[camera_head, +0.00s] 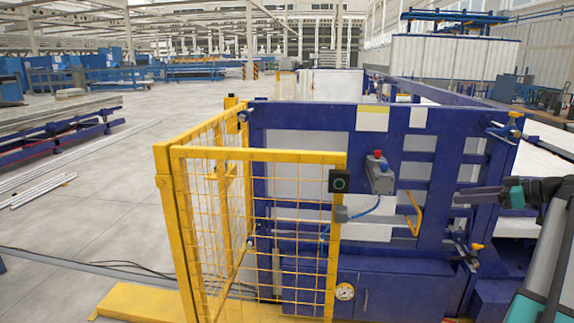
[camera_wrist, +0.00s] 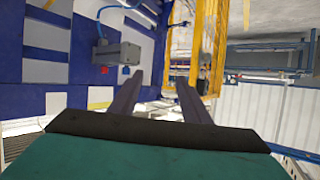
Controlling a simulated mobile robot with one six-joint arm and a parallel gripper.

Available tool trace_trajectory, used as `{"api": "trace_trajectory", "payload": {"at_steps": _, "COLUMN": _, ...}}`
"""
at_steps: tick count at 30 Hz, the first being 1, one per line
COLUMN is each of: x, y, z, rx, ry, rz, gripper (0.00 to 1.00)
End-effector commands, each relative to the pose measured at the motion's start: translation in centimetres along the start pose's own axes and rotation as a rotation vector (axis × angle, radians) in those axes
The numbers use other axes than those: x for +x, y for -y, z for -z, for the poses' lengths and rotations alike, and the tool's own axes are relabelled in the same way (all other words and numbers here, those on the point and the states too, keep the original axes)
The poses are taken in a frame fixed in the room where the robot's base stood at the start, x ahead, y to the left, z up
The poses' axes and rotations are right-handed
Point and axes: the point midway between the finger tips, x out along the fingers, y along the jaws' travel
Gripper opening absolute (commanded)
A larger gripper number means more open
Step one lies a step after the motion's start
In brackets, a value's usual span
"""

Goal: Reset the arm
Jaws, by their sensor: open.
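My gripper (camera_head: 478,196) is at the right edge of the head view, in front of the blue machine frame (camera_head: 285,114). Its dark fingers point left. In the wrist view my gripper (camera_wrist: 157,92) shows two fingers spread apart with nothing between them. My arm comes in from the lower right of the head view. No pipe is in the gripper.
A yellow mesh guard (camera_head: 255,155) stands at the left of the blue frame. A grey control box (camera_head: 379,175) with red and blue buttons is left of my gripper. Pipes (camera_head: 40,190) lie on the floor at far left. Open floor (camera_head: 110,170) lies left of the guard.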

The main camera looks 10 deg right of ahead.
Motion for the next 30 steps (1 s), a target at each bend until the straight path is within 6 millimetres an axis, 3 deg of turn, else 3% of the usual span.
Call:
{"api": "trace_trajectory", "payload": {"at_steps": 5, "x": 6.4, "y": 1.1, "z": -1.5, "rx": 0.019, "ry": 0.003, "rz": 0.085, "gripper": 0.43}}
{"api": "trace_trajectory", "payload": {"at_steps": 11, "x": 15.4, "y": 4.1, "z": -4.7, "rx": 0.056, "ry": 0.02, "rz": 0.206, "gripper": 0.43}}
{"api": "trace_trajectory", "payload": {"at_steps": 21, "x": 28.6, "y": 11.5, "z": -11.9, "rx": 0.117, "ry": 0.109, "rz": 0.378, "gripper": 0.43}}
{"api": "trace_trajectory", "payload": {"at_steps": 30, "x": 37.5, "y": 19.5, "z": -19.1, "rx": 0.18, "ry": 0.231, "rz": 0.496, "gripper": 0.43}}
